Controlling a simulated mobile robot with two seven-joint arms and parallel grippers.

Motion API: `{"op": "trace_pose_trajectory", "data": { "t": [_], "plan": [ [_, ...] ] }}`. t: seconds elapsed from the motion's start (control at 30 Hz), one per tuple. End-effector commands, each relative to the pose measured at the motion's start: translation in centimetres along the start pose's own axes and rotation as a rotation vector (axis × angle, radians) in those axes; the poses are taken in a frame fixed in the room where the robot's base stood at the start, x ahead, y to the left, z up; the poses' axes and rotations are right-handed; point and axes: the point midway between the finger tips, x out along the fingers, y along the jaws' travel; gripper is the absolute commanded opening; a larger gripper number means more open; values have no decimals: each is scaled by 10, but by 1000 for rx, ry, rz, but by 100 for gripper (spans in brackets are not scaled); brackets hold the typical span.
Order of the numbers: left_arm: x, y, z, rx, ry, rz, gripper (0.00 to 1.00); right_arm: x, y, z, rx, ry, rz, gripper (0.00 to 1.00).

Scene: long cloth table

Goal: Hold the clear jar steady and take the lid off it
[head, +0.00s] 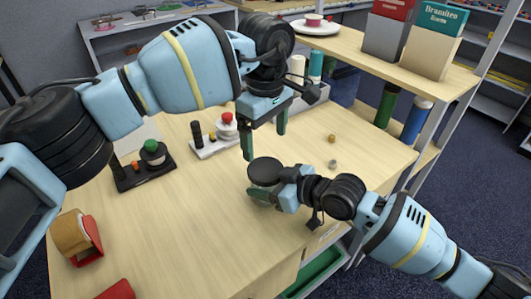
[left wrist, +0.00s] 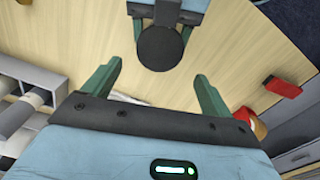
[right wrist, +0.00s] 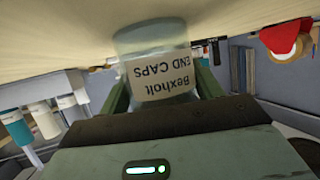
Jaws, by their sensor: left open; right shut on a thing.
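The clear jar (right wrist: 152,42) stands upright on the table, with a label reading "Bexholt END CAPS" upside down in the right wrist view. Its round black lid (head: 265,171) is on top and also shows in the left wrist view (left wrist: 160,48). My right gripper (right wrist: 160,88) is shut on the jar's sides, below the lid; in the head view the lid and wrist hide much of the jar. My left gripper (head: 265,140) is open and empty, pointing down above the lid and apart from it. In the left wrist view, the lid lies just beyond its fingertips (left wrist: 158,72).
Two button stations, one dark (head: 143,168) and one white (head: 217,135), stand behind left. A tape dispenser (head: 78,238) is at the left. Two small knobs (head: 332,138) (head: 333,164) lie right of the jar. A raised shelf (head: 350,48) is behind.

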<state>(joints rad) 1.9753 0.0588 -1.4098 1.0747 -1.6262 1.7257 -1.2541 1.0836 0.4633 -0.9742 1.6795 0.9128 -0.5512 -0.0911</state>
Motion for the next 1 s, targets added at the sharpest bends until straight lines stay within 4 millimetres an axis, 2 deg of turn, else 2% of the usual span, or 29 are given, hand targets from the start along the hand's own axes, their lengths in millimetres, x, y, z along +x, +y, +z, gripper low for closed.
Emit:
{"op": "trace_pose_trajectory", "data": {
  "t": [0.3, 0.5, 0.8, 1.0],
  "plan": [
    [0, 0, 0, 432, -1, -1, 85, 0, 0, 0, 0, 0, 0, 1],
    [0, 0, 0, 599, -1, 0, 85, 0, 0, 0, 0, 0, 0, 1],
    [1, 0, 0, 641, -1, -1, 85, 0, 0, 0, 0, 0, 0, 1],
    [19, 0, 0, 639, -2, -3, 85, 0, 0, 0, 0, 0, 0, 1]
  ]
}}
